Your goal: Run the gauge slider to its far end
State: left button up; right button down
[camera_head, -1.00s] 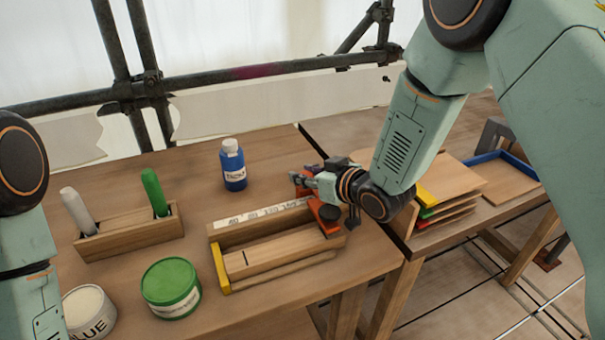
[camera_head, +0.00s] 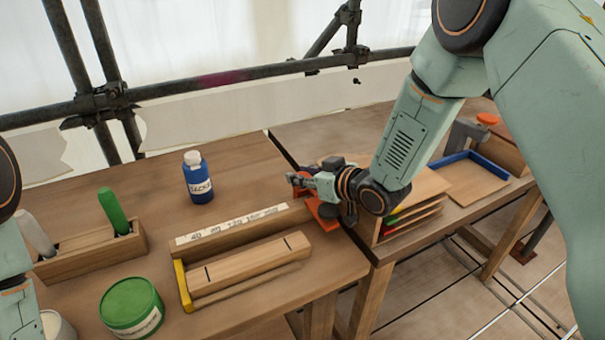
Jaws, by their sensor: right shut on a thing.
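The gauge is a wooden fence (camera_head: 240,232) with a white number scale along its top and a yellow stop at its left end. The orange slider (camera_head: 323,211) with a dark knob is at the gauge's right end, past the visible numbers. My right gripper (camera_head: 303,181) is shut on the slider, reaching in from the right. The fingers and wrist partly hide the slider and the end of the fence. A marked wooden block (camera_head: 250,265) lies in front of the fence. My left gripper is out of view; only part of that arm shows at the left edge.
A blue bottle (camera_head: 198,178) stands behind the gauge. A green tub (camera_head: 131,307) and a wooden holder (camera_head: 95,252) with marker-like sticks are to the left.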

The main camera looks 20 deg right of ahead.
jog(key=shift+w+d+r, duration=0.1)
jog(key=shift+w+d, duration=0.05)
jog(key=c, duration=1.4)
grip_release()
jog(key=shift+c, duration=0.2)
jog(key=o, duration=0.5)
jog(key=shift+c, duration=0.2)
jog(key=v, duration=1.2)
jog(key=shift+f, duration=0.25)
